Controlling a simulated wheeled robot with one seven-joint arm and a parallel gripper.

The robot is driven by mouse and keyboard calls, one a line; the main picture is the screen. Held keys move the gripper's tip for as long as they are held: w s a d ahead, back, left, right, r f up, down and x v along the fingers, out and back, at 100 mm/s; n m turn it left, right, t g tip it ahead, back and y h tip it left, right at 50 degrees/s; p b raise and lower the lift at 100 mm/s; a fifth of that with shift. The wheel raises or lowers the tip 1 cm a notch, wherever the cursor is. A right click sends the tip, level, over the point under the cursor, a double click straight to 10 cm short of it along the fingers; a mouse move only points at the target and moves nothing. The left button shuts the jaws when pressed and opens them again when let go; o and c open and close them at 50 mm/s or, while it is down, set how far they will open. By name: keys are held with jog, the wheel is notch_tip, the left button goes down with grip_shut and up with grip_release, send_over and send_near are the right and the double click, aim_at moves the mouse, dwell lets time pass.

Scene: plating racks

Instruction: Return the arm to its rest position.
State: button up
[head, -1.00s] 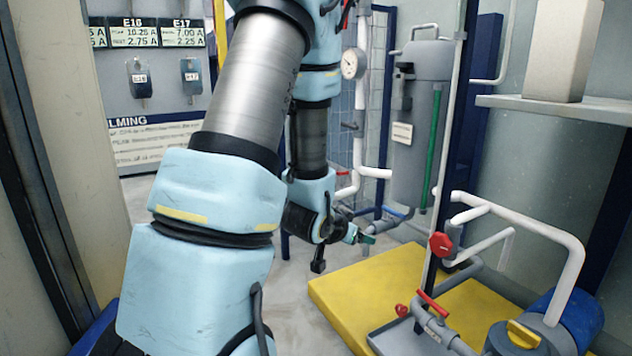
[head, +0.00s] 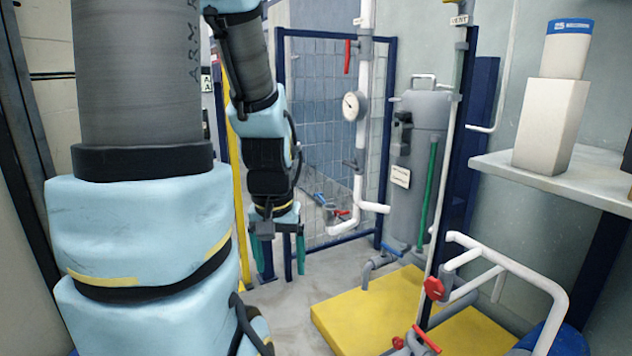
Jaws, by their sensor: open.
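My gripper (head: 278,250) hangs from the end of my arm, left of centre in the head view. Its two green fingers point down and stand apart, with nothing visible between them. It is above the grey floor, in front of the blue-framed mesh panel. The thick upper part of my arm (head: 142,215) fills the left of the view and hides what lies behind it.
A grey tank (head: 418,150), a white pipe with a gauge (head: 353,106) and a blue-framed mesh panel (head: 316,120) stand behind. A yellow platform (head: 365,310), white pipe railing (head: 520,280) and a shelf (head: 555,180) are at right. Grey floor (head: 285,310) is clear left of the platform.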

notch_tip(320, 180, up, 33)
jog(key=p, duration=3)
jog(key=shift+f+p, duration=0.2)
jog(key=shift+p, duration=0.2)
